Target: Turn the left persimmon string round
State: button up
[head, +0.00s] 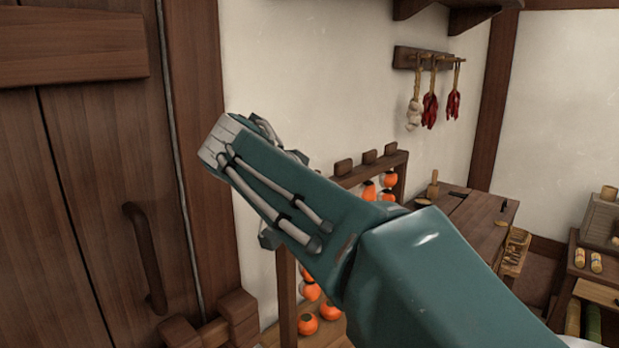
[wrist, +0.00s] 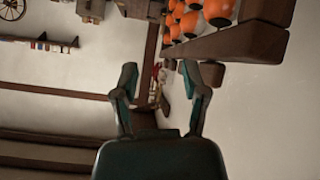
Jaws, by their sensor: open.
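Orange persimmons hang on strings from a wooden rack (head: 398,160) against the wall in the head view. The lower persimmons at the left (head: 308,291) show below my arm; others (head: 390,180) show at the upper right. My arm hides the middle, so I cannot trace the left string whole. In the wrist view several persimmons (wrist: 219,10) lie along the top, beside the rack's wooden beam (wrist: 235,42). My gripper (wrist: 159,75) is open and empty, its fingers apart and clear of the fruit in this view. In the head view its fingers are mostly hidden.
A wooden door with a dark handle (head: 146,258) stands at the left. Garlic (head: 414,113) and red chillies (head: 430,112) hang on the wall. A wooden bench (head: 470,222) stands right of the rack. Bare wall lies above the rack.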

jog(key=w+a+r+m+t+h, duration=0.2)
jog(key=w+a+r+m, duration=0.15)
jog(key=a, duration=0.45)
jog(key=x, duration=1)
jog(key=shift+w+d+f, duration=0.15)
jog(key=shift+d, duration=0.15)
grip_shut()
